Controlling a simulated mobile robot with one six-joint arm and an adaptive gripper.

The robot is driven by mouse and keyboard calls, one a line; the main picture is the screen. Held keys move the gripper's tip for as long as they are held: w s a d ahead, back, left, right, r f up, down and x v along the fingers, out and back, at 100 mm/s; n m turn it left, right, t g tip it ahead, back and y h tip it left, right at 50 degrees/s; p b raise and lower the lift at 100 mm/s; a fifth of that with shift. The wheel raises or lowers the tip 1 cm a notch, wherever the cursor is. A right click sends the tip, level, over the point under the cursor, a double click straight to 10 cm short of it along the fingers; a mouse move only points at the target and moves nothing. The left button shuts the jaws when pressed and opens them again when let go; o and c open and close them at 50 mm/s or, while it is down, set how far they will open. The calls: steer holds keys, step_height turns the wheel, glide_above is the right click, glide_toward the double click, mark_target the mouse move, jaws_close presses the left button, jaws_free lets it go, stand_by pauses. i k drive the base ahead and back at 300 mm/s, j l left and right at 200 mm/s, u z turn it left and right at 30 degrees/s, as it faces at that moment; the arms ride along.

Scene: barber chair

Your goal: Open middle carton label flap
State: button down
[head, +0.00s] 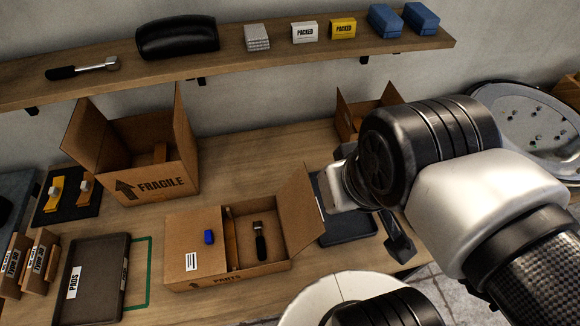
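The middle carton, marked PARTS (228,281), stands on the workbench with its top partly open. Its left flap (190,240) carries a white label and lies flat over the left part of the opening. A small blue block (209,237) appears to rest on this flap. The right flap (299,208) stands up. A dark-handled tool (260,240) and a brown strip show inside the carton. My gripper (340,188) is at the right of the carton, apart from the label flap.
The FRAGILE carton (160,184) stands open behind to the left. Another carton (345,118) is partly behind my arm. A dark tray (92,290) lies left of the middle carton, and a dark flat tray (347,226) lies right. A loaded shelf (230,58) runs above.

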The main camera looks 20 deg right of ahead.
mark_target(194, 243)
steer(key=l+u, duration=0.25)
steer(key=u, duration=0.15)
steer(key=k+l+u, duration=0.1)
steer(key=l+u, duration=0.15)
steer(key=u, duration=0.15)
steer(key=l+u, duration=0.2)
steer(key=u, duration=0.2)
steer(key=k+l+u, duration=0.15)
steer(key=u, duration=0.2)
steer(key=k+l+u, duration=0.2)
steer(key=k+l, duration=0.45)
steer(key=k+l+u, duration=0.15)
steer(key=k+l, duration=0.4)
steer(key=k, duration=0.2)
